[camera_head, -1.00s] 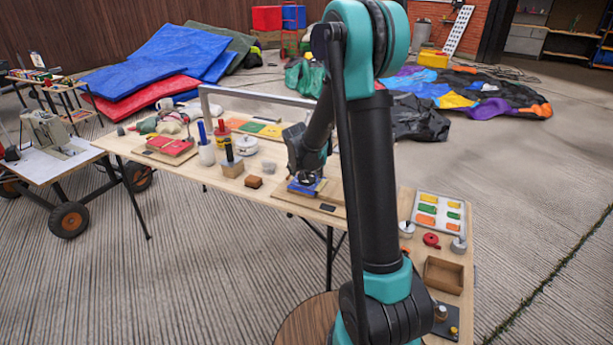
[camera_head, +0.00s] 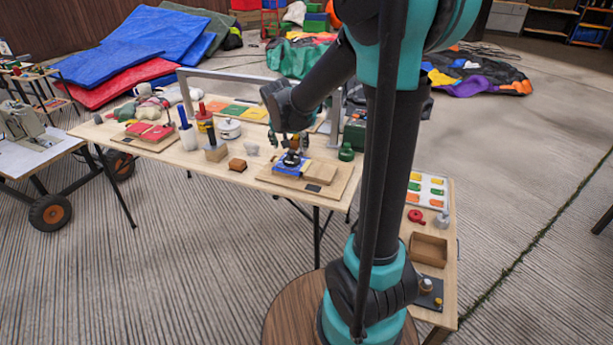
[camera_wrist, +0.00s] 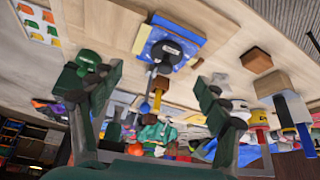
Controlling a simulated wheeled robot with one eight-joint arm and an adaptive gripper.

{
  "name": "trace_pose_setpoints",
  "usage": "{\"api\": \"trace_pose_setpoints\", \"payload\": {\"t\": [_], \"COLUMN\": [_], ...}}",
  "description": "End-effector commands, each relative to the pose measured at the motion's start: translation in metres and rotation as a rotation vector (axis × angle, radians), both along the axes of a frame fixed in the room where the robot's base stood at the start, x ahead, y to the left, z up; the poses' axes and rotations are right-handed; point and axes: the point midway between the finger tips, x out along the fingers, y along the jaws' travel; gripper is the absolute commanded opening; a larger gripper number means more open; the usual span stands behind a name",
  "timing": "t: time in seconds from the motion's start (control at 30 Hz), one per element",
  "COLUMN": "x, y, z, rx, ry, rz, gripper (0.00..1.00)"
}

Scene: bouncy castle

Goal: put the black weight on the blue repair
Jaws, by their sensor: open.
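The black weight (camera_head: 292,159) sits on the blue repair (camera_head: 280,168), which lies on a wooden board on the table. In the wrist view the black weight (camera_wrist: 172,48) rests on the blue repair (camera_wrist: 152,38), with blue showing around it. My gripper (camera_head: 290,141) is just above the weight in the head view, apart from it. In the wrist view my gripper (camera_wrist: 158,82) has its two fingers spread wide with nothing held between them. The weight's far side is partly hidden.
A brown block (camera_head: 237,164), a green round item (camera_head: 346,152) and a white pot (camera_head: 229,129) stand nearby. An open box (camera_head: 428,248) is on the right table wing.

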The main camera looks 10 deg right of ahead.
Motion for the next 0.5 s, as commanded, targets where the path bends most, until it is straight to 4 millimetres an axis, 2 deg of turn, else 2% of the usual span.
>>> {"api": "trace_pose_setpoints", "payload": {"t": [0.17,0.2,0.4,0.5], "x": [-0.084,-0.106,-0.202,-0.235], "y": [-0.033,-0.039,-0.055,-0.057], "z": [-0.018,-0.024,-0.059,-0.073], "rx": [0.005,0.007,0.023,0.030], "ry": [0.058,0.071,0.113,0.123], "rz": [0.091,0.120,0.255,0.305], "gripper": [0.76,0.76,0.76,0.76]}}
